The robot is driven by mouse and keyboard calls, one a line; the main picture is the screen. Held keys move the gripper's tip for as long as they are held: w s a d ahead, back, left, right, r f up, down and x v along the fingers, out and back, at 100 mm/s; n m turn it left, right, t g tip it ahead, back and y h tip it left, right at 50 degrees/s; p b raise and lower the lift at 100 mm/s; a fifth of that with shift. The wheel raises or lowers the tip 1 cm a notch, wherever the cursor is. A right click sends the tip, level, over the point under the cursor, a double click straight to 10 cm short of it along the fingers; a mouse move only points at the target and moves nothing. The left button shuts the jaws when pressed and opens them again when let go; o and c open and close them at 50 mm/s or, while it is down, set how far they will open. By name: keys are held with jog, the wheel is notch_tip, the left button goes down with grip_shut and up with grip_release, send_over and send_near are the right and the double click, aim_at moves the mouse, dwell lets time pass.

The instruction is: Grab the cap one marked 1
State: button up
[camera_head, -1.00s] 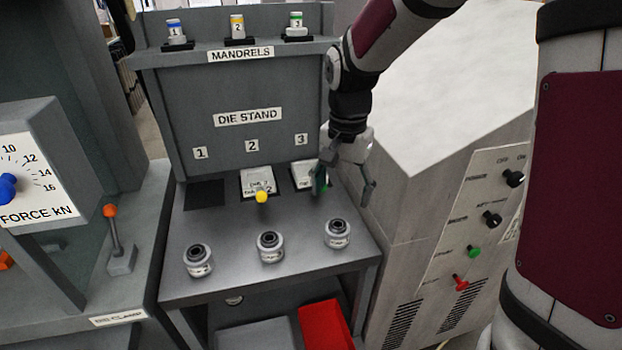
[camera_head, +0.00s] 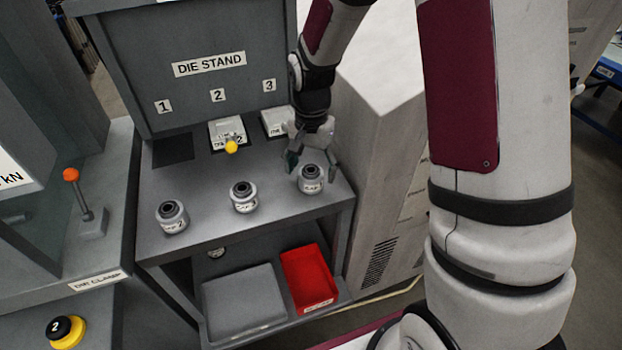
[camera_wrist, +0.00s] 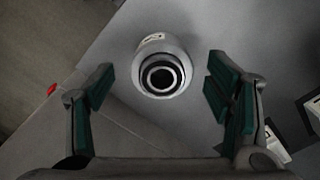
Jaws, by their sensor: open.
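My gripper (camera_head: 312,163) is open and empty, just above and behind the right cap. In the wrist view one cap (camera_wrist: 161,68) lies ahead between the spread fingers (camera_wrist: 160,90), apart from both. Its label is turned away and unreadable.
A yellow-knobbed die (camera_head: 230,146) sits under number 2, and another plate (camera_head: 278,121) under number 3. The slot (camera_head: 173,148) under number 1 is dark and empty. A red bin (camera_head: 308,278) and a grey tray (camera_head: 243,302) are below. A big grey cabinet (camera_head: 375,150) stands close on the right.

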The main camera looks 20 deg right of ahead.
aim_at(311, 170)
notch_tip(311, 170, down, 3)
jog(key=shift+w+f, duration=0.1)
jog(key=c, duration=1.5)
